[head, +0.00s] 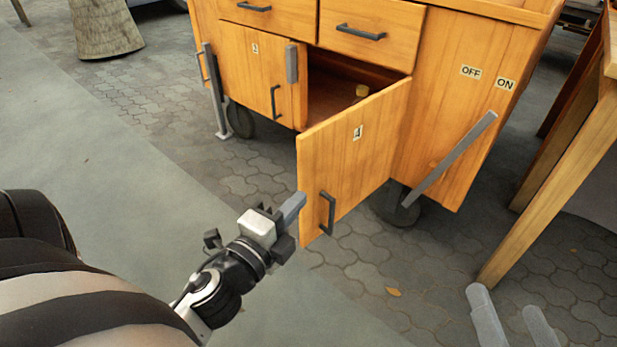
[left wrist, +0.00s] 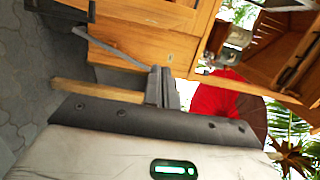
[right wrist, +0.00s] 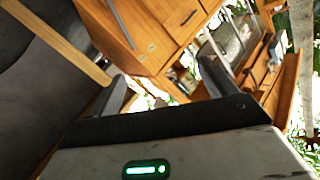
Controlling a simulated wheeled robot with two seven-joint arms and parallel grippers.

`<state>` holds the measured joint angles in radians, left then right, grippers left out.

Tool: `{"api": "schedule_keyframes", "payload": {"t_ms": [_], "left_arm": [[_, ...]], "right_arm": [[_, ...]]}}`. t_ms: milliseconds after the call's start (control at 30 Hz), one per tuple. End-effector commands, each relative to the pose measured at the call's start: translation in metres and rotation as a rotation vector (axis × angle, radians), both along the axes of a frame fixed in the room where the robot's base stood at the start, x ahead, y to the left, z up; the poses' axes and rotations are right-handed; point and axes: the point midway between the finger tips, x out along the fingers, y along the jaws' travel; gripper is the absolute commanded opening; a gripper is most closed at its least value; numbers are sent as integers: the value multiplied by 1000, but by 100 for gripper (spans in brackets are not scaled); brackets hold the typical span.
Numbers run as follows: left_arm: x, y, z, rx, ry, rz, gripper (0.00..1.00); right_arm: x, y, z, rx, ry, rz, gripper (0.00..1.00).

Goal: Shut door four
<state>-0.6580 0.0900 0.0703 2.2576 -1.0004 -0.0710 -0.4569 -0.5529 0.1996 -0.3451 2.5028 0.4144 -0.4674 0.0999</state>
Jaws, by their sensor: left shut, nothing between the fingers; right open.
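The open wooden door (head: 372,160) of the cabinet (head: 460,115) swings out towards me, with a small label I cannot read clearly. I take it as door four. Its dark handle (head: 328,213) is near its free edge. My left gripper (head: 291,209) is shut and empty, its fingertips close beside that free edge, left of the handle; I cannot tell whether they touch. Its shut fingers also show in the left wrist view (left wrist: 162,87). My right gripper (head: 513,318) is open and empty at lower right, away from the door; its spread fingers show in the right wrist view (right wrist: 166,88).
The neighbouring door (head: 255,62) is shut, with drawers (head: 368,28) above. A grey bar (head: 455,157) slants across the side panel labelled OFF and ON. A wooden table leg (head: 545,190) stands right.

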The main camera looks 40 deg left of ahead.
Motion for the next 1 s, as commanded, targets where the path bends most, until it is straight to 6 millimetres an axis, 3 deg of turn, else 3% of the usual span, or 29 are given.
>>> {"api": "schedule_keyframes", "payload": {"t_ms": [167,533,733,1000], "left_arm": [[24,2,6,7,-5,-2,0],[102,7,4,4,-3,0,0],[103,36,0,4,2,0,0],[104,46,1,0,0,0,0]], "right_arm": [[0,-1,2,-43,9,-4,84],[0,-6,-6,-136,24,-15,84],[0,-5,-9,-134,25,-15,84],[0,-5,-9,-130,26,-14,84]]}}
